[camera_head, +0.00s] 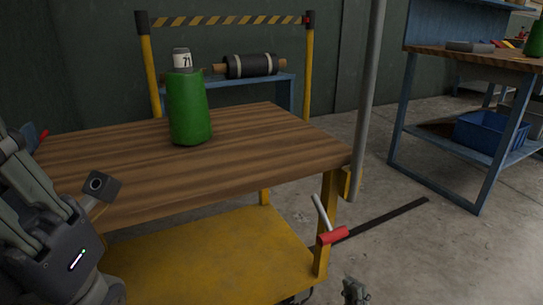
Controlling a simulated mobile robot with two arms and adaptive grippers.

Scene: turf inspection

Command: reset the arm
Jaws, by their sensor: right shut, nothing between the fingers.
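My right gripper (355,290) shows at the bottom edge, right of centre, low in front of the work table. Only its tip end is in the picture, and it is shut with nothing in it. A large grey part of my left arm (65,245) fills the lower left, beside the table's near left side.
A wooden-topped table (250,150) with a yellow lower shelf (215,255) bears a green bottle (188,108). A grey pole (367,100) stands behind. Open floor (430,255) lies right, before another bench (480,60).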

